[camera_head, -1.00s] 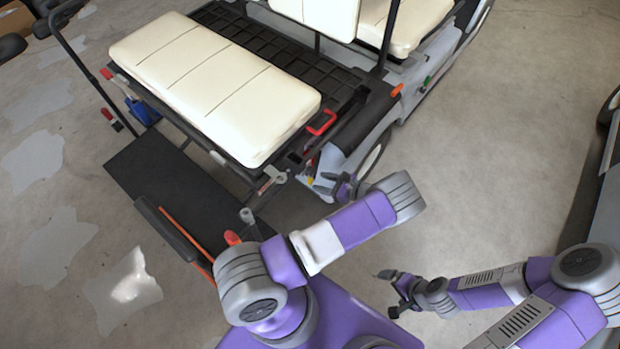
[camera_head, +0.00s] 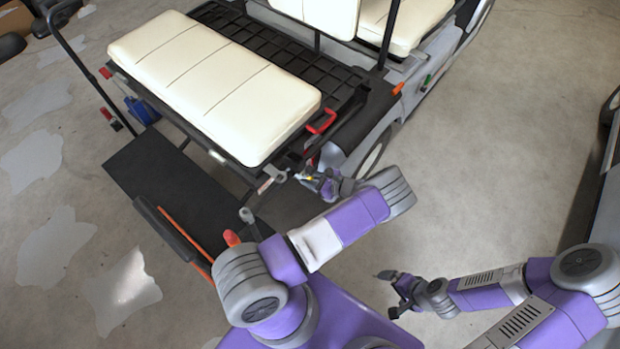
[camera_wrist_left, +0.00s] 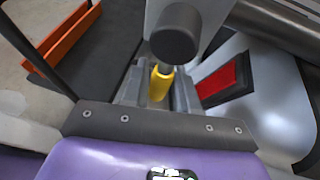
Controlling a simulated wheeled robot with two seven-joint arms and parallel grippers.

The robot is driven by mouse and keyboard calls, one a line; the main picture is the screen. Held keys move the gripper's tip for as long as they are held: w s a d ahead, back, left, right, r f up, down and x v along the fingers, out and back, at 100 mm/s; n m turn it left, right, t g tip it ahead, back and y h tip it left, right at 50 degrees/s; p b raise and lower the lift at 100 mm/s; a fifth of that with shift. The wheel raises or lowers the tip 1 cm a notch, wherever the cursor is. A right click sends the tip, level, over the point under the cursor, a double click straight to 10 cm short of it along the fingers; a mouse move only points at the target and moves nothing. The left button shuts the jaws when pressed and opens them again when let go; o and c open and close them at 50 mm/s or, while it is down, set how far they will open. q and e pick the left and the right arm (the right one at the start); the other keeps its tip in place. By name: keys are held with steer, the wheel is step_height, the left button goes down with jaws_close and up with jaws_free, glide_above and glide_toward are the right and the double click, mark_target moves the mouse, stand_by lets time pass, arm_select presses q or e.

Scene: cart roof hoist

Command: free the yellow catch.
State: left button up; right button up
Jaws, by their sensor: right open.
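The yellow catch (camera_wrist_left: 160,84) shows in the left wrist view as a small upright yellow piece just below a dark round knob (camera_wrist_left: 174,36). In the head view it is a tiny yellow spot (camera_head: 310,178) at the cart's rear corner. My left gripper (camera_head: 314,181) is at the catch. In the left wrist view its grey fingers (camera_wrist_left: 158,92) lie on either side of the yellow piece; whether they press on it cannot be told. My right gripper (camera_head: 388,290) is open and empty over the floor, well away from the cart.
A red lens (camera_wrist_left: 222,80) is right of the catch. A dark footboard (camera_head: 160,170) is at left.

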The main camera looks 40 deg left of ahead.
arm_select(q)
jaws_close()
steer(key=shift+s+f+m+g+b, duration=0.1)
steer(key=shift+s+m+g+b, duration=0.3)
steer(key=shift+m+b, duration=0.1)
steer(key=shift+s+a+r+m+g+y+b, duration=0.1)
steer(key=shift+s+r+m+g+y+b, duration=0.25)
steer(key=shift+s+m+g+b, duration=0.5)
steer(key=shift+s+r+m+g+y+b, duration=0.3)
steer(key=shift+s+m, duration=0.2)
steer(key=shift+m, duration=0.65)
steer(key=o, duration=0.8)
jaws_free()
steer(key=shift+o, duration=0.2)
